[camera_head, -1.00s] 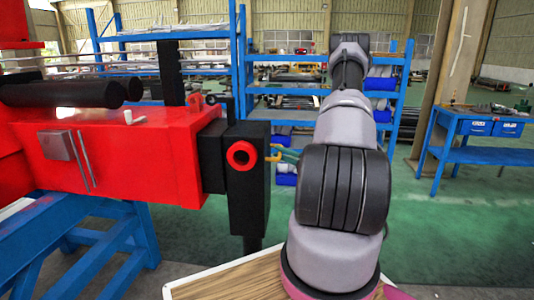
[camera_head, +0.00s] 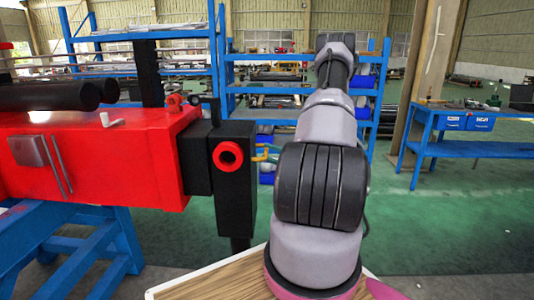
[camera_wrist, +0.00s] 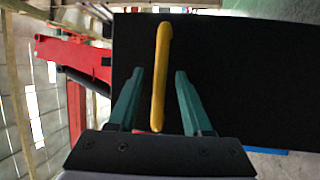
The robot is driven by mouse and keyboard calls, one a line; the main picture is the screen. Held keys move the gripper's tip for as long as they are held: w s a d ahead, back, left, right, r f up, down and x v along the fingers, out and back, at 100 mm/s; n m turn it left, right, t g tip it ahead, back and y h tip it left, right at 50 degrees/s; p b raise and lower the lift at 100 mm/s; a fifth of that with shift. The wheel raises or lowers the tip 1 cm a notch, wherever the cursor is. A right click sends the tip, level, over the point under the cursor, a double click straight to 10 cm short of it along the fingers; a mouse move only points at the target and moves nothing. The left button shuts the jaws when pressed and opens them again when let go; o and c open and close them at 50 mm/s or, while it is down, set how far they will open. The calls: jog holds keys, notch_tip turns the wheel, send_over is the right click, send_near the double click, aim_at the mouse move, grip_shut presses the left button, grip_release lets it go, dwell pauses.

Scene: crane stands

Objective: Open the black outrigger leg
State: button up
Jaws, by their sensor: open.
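The black outrigger leg (camera_head: 236,195) stands upright at the end of the red beam (camera_head: 90,160), with a red ring (camera_head: 228,156) on its near face. A yellow handle (camera_head: 260,157) sticks out from its right side. In the wrist view the yellow handle (camera_wrist: 160,75) runs lengthwise between the teal fingers of my gripper (camera_wrist: 158,100), against the black leg (camera_wrist: 235,85). The fingers are open, with a visible gap on each side of the handle. In the head view my arm mostly hides my gripper (camera_head: 272,155).
A blue trestle (camera_head: 75,245) stands under the red beam. A wooden board (camera_head: 215,283) lies at the bottom, in front of the leg. Blue shelving (camera_head: 222,60) stands behind, and a blue workbench (camera_head: 425,145) stands at the right with open green floor before it.

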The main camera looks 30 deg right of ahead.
jog(key=v, duration=0.9)
jog(key=shift+s+d, duration=0.1)
jog(key=shift+d, duration=0.05)
